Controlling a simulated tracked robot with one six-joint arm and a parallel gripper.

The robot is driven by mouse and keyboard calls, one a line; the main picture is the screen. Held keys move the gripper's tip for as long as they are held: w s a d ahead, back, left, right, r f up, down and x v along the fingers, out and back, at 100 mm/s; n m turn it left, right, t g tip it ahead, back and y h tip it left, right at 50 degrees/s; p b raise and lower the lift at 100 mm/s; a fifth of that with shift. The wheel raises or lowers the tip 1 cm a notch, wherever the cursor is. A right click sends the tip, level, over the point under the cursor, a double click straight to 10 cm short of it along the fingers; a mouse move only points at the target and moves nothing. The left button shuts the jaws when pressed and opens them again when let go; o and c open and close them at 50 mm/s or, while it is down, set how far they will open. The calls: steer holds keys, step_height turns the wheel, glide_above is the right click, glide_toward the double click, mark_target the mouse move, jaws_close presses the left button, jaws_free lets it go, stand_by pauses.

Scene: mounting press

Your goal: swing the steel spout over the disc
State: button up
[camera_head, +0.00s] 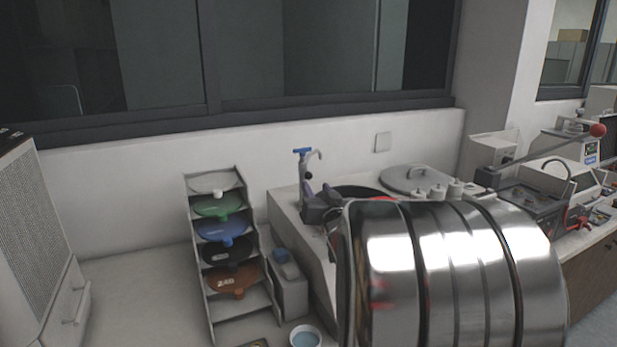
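The steel spout (318,156) is a thin curved tube on an upright post with a blue tap handle (302,150), at the back left of the grey-white polishing machine (287,202). The spout's tip points to the right. The disc sits in the machine's round dark bowl (362,190); only the bowl's far rim shows, and my large shiny arm link hides most of it. My gripper (322,205) is small and dark, in front of the spout post and low beside it. Whether it touches the post, and how far its fingers are apart, I cannot tell.
A rack (206,277) of coloured discs stands left of the machine. A grey box (290,285) and a bowl of bluish liquid (305,337) are close to its front left. A round lid (417,179) lies behind right. Another machine with a red-knobbed lever (597,130) stands right.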

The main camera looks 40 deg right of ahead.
mark_target(310, 177)
steer(key=x, duration=1)
steer(key=shift+w, duration=0.1)
steer(key=shift+c, duration=0.6)
jaws_close()
steer(key=shift+d, duration=0.1)
